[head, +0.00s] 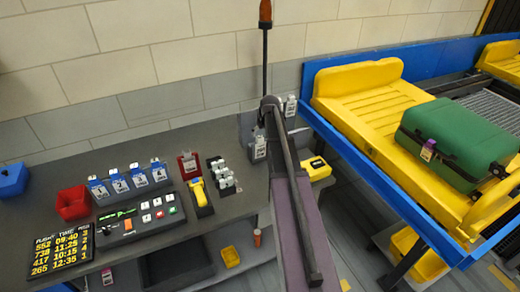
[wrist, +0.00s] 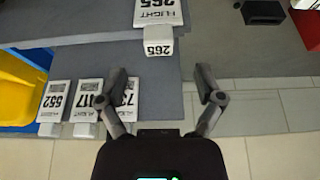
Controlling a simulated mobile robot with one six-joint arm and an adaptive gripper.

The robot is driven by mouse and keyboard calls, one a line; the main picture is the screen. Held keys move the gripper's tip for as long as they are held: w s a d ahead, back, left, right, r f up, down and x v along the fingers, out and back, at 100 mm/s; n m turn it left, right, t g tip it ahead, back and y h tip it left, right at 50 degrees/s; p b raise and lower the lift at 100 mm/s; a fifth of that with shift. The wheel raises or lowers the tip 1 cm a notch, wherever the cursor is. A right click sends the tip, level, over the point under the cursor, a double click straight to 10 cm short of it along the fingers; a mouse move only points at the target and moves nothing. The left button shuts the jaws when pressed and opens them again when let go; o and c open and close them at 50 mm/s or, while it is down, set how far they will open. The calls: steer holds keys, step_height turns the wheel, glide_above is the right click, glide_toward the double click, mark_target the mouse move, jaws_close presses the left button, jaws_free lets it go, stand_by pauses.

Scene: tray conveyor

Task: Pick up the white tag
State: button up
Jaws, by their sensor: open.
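Several white tags show in the wrist view. A white tag marked 265 (wrist: 158,47) lies ahead of my gripper (wrist: 161,73), roughly in line with the gap between its fingers. A white FLIGHT 265 plate (wrist: 158,12) is just beyond it. White tags marked 552 (wrist: 54,101) and 417 (wrist: 87,101) are at the left; another (wrist: 118,90) is partly hidden by the left finger. My gripper is open, with nothing between its fingers. In the head view, white-and-grey tags (head: 259,149) stand at the bench's right end, partly behind my arm. Which tag is meant is unclear.
A grey bench (head: 120,160) holds a red bin (head: 73,203), blue-and-white holders (head: 118,184), a yellow scanner (head: 199,192) and a flight board (head: 60,250). At right, a green suitcase (head: 455,140) lies on a yellow tray (head: 345,95). A tiled wall closes the back.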

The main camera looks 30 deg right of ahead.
mark_target(260, 138)
steer(key=shift+f, duration=0.1)
steer(key=shift+b+x, duration=2.4)
steer(key=shift+x, duration=0.15)
jaws_close()
